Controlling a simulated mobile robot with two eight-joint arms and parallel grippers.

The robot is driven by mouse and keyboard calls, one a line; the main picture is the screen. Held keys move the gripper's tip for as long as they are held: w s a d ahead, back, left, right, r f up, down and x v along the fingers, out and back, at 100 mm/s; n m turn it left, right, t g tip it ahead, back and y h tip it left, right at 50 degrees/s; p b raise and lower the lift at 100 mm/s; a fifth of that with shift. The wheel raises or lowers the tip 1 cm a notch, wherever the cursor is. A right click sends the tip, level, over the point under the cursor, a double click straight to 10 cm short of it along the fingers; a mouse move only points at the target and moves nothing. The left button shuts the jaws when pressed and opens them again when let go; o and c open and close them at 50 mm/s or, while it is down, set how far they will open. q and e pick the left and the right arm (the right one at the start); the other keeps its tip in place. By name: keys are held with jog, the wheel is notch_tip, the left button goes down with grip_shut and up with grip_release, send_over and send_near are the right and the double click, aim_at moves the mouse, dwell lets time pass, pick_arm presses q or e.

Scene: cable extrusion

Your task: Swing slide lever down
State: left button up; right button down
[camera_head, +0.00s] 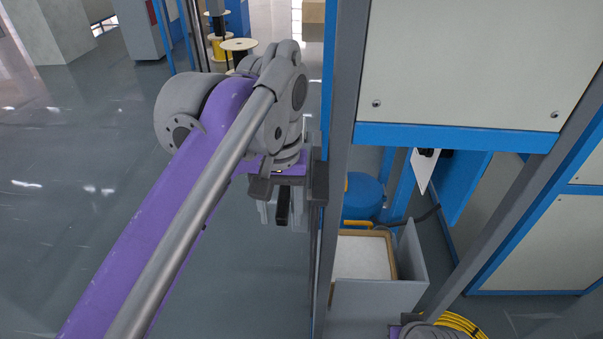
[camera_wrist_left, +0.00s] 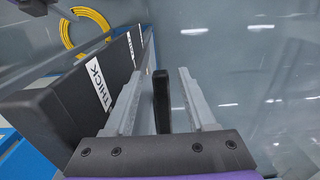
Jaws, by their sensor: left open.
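The slide lever looks like a black upright bar (camera_wrist_left: 161,102) in the left wrist view, standing between the two fingers of my left gripper (camera_wrist_left: 160,76). Gaps show on both sides of it, so the fingers look apart from it. In the head view my left gripper (camera_head: 284,208) hangs at the end of the purple arm, beside the grey machine post, with a small dark part (camera_head: 283,206) showing between its fingers. The lever's mounting is hidden. Left of the fingers is a dark slide panel (camera_wrist_left: 62,112) with a white label reading THICK (camera_wrist_left: 98,82). My right gripper is out of view.
The grey post (camera_head: 345,110) and cream machine panel (camera_head: 480,60) stand right of my left arm. A grey bin (camera_head: 410,262), a blue drum (camera_head: 362,196) and a yellow cable coil (camera_head: 462,323) lie lower right. Open floor (camera_head: 70,170) is at the left.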

pick_arm(q)
jog(key=shift+c, duration=0.2)
grip_shut()
dwell(1.2)
